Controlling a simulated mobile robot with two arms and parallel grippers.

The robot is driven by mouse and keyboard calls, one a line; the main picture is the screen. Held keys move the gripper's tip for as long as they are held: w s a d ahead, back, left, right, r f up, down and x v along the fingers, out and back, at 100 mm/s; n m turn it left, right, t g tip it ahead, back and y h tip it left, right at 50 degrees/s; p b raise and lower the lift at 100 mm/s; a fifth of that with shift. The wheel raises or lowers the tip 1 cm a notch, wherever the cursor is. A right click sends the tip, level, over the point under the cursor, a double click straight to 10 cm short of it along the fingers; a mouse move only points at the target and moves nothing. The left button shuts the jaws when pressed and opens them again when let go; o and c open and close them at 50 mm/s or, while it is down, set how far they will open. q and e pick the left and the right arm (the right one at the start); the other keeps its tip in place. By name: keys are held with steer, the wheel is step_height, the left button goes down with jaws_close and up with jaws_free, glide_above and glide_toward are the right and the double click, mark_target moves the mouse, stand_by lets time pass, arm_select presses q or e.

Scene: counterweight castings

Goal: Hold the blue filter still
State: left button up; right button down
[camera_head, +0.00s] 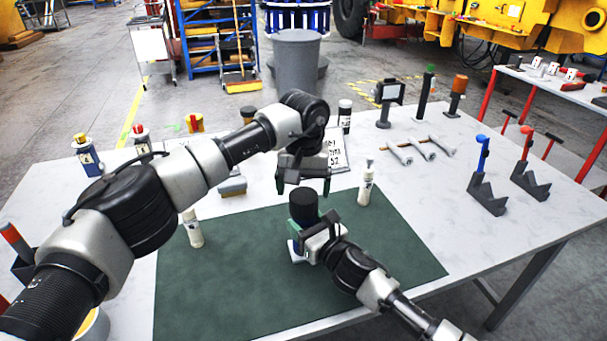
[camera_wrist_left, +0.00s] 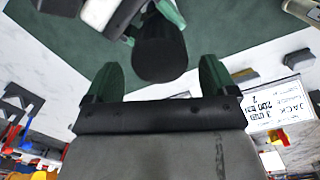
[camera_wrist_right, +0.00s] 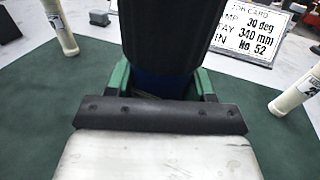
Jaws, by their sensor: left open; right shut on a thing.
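The blue filter (camera_head: 303,206) stands upright over the green mat (camera_head: 215,285), with a wide black upper part and blue lower down. My right gripper (camera_head: 312,232) is shut around its lower part. In the right wrist view the black part (camera_wrist_right: 170,35) rises between the green fingers, with a dark blue band (camera_wrist_right: 160,82) below. My left gripper (camera_head: 304,186) is open and empty just above the black top. In the left wrist view the black end (camera_wrist_left: 160,60) lies beyond and between the spread fingers (camera_wrist_left: 160,78). The filter's base is mostly hidden by the right gripper.
White bottles stand on the left (camera_head: 193,229) and right (camera_head: 365,188) of the mat. A job card (camera_head: 337,153) stands behind. Grey rods (camera_head: 422,148) and dark V-shaped stands (camera_head: 487,194) occupy the right of the table. The mat's front is clear.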

mark_target(304, 195)
arm_select(q)
steer(key=shift+f, duration=2.4)
